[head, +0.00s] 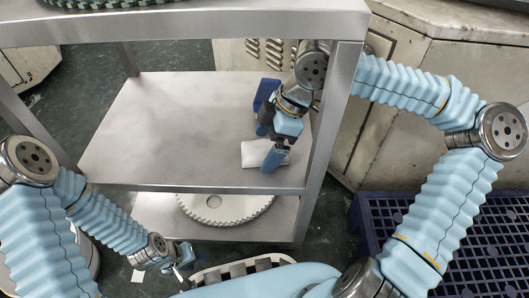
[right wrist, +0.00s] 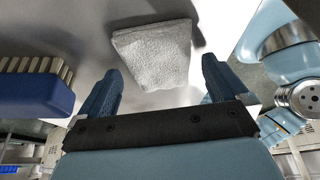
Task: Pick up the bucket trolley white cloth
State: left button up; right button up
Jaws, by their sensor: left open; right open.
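The white cloth (head: 252,156) lies folded on the middle shelf (head: 165,125) of a metal trolley, near its right front corner. In the right wrist view the cloth (right wrist: 153,55) looks white-grey and textured, and it lies beyond the fingertips, between their lines. My right gripper (head: 268,148) is open over the cloth, and part of the cloth is hidden behind a finger in the head view. The right gripper's jaws are empty in the wrist view (right wrist: 162,78). My left gripper (head: 182,268) is open and low in front of the trolley, away from the cloth.
A blue brush (right wrist: 35,88) with tan bristles is beside my right gripper. The trolley's right post (head: 330,125) stands close to my right arm. A white toothed ring (head: 225,208) lies on the lower shelf. A blue grated pallet (head: 490,235) is at right.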

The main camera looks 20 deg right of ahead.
jog(key=shift+f, duration=0.15)
dwell(0.4)
jog(key=c, duration=1.1)
